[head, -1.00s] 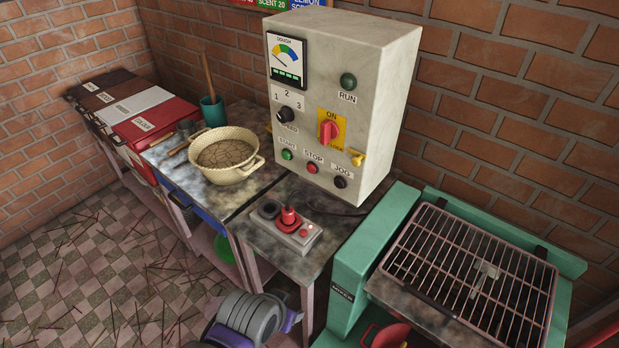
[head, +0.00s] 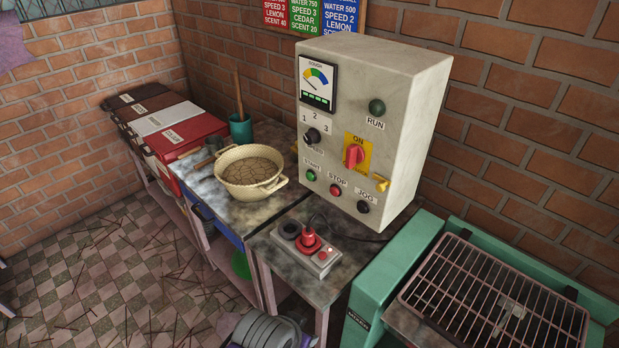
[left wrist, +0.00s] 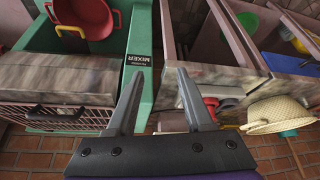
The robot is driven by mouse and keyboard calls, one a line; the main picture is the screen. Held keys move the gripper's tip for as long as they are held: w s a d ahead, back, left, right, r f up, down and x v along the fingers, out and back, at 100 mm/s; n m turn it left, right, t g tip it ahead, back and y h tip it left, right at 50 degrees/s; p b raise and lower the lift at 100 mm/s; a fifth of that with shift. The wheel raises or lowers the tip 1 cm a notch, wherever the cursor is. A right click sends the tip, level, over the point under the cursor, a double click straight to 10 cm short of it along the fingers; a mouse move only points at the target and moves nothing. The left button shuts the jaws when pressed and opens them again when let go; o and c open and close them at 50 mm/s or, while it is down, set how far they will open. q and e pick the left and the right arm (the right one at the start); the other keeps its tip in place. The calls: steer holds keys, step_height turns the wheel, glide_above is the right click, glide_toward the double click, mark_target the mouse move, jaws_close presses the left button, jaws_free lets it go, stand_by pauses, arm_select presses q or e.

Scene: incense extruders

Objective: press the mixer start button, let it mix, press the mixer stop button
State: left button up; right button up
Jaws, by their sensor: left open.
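The grey control box (head: 345,110) stands against the brick wall in the head view. Its green START button (head: 311,175), red STOP button (head: 336,190) and black JOG button (head: 363,206) sit in a row low on its front. The RUN lamp (head: 376,107) is dark green. The red main switch (head: 355,155) is on a yellow plate. The teal mixer (head: 385,275) has a closed wire grille (head: 495,300); its MIXER label shows in the left wrist view. My left gripper (left wrist: 160,98) is open and empty there, apart from the buttons. My right gripper is out of view.
A red plug unit (head: 310,245) sits on the bench in front of the box. A cream bowl (head: 250,172) of brown material and a teal cup (head: 240,128) stand left of it. A red pan (left wrist: 85,18) shows in the left wrist view.

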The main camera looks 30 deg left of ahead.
arm_select(q)
jaws_close()
stand_by(1.5)
